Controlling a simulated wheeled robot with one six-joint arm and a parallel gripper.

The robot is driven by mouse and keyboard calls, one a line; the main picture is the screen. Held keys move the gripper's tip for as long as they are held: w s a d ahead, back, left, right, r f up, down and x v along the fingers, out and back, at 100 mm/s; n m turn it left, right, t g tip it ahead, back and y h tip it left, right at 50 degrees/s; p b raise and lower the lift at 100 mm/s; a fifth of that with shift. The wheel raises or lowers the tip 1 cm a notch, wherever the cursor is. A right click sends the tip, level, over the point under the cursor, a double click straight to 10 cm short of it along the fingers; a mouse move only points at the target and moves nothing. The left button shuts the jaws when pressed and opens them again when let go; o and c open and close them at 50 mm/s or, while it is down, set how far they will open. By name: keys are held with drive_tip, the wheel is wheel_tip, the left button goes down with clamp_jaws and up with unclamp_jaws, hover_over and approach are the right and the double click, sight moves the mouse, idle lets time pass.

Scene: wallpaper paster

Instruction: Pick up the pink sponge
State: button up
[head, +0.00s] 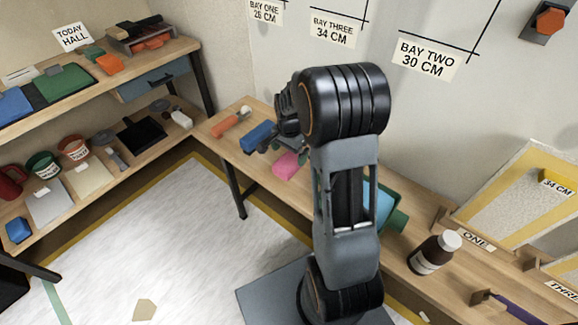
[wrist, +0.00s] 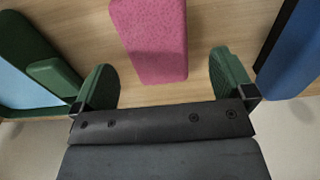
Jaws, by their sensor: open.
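The pink sponge (head: 286,164) lies flat on the wooden bench, partly hidden behind my arm in the head view. In the wrist view the pink sponge (wrist: 152,40) shows at the top middle, ahead of and between the two green fingers. My gripper (wrist: 164,82) is open and empty, with a finger on either side of the sponge's near end. I cannot tell how high the fingers are above the bench. In the head view the fingers are mostly hidden by my arm.
A blue block (head: 257,136) lies on the bench close to the sponge; a blue thing (wrist: 292,50) shows at the right in the wrist view. A green and light blue object (wrist: 35,70) lies at the left there. A brown bottle (head: 434,252) stands further along the bench (wrist: 215,25).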

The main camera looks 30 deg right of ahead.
sight(289, 160)
drive_tip(key=shift+s+f+b, duration=0.2)
drive_tip(key=shift+f+b, duration=0.9)
drive_tip(key=shift+f, duration=1.6)
drive_tip(key=shift+c, duration=0.2)
drive_tip(key=c, duration=1)
drive_tip(key=shift+o, duration=0.2)
drive_tip(key=shift+r, duration=0.15)
